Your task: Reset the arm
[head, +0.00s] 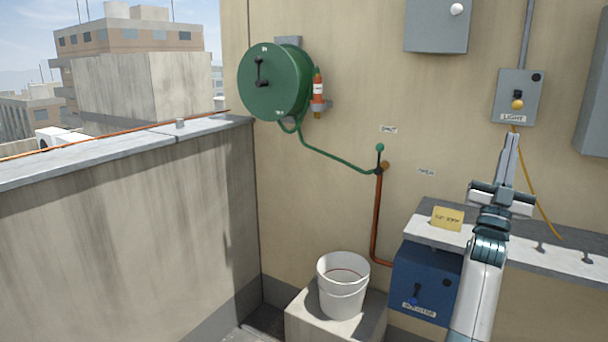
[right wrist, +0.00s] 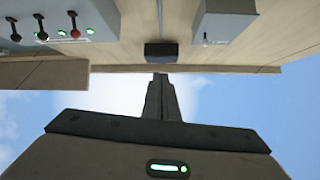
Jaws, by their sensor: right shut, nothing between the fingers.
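My right arm comes up from the bottom right of the head view. Its gripper (head: 511,145) points upward, shut and empty, in front of the wall and just below the grey LIGHT box (head: 509,84). In the right wrist view the two fingers (right wrist: 160,80) are together with nothing between them. They point toward the wall top, below a small dark box (right wrist: 161,50) in that picture. My left gripper is not in view.
A grey shelf (head: 580,264) with a yellow note (head: 447,218) runs beside my right arm, above a blue box (head: 424,278). A white bucket (head: 342,297) stands on a block. A green hose reel (head: 270,83) hangs on the wall. A lever panel (right wrist: 60,32) shows in the wrist view.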

